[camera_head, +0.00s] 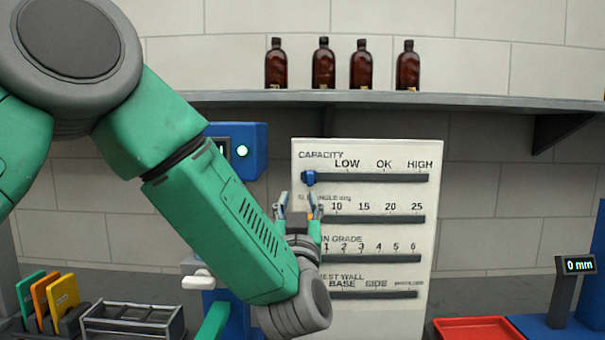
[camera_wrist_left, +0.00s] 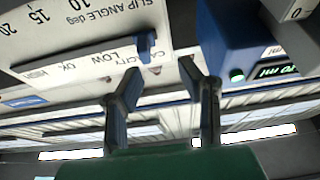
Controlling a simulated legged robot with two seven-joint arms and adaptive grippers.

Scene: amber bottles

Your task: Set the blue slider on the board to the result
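The white board (camera_head: 436,160) stands upright against the wall with several labelled slots. The blue slider (camera_head: 310,178) sits at the left end of the top CAPACITY slot, left of the LOW mark. It also shows in the left wrist view (camera_wrist_left: 146,42), where the board appears upside down. My left gripper (camera_head: 298,200) is in front of the board, just below the blue slider, with its fingers pointing up. Its two fingers are apart with nothing between them, as the left wrist view (camera_wrist_left: 160,68) also shows. My arm hides the left ends of the lower slots. My right gripper is out of view.
Several amber bottles (camera_head: 323,64) stand on a shelf (camera_head: 400,97) above the board. A blue device (camera_head: 255,150) with a lit green button is left of the board, its display partly hidden. A red tray (camera_head: 478,329) and a "0 mm" display (camera_head: 580,265) are at the lower right.

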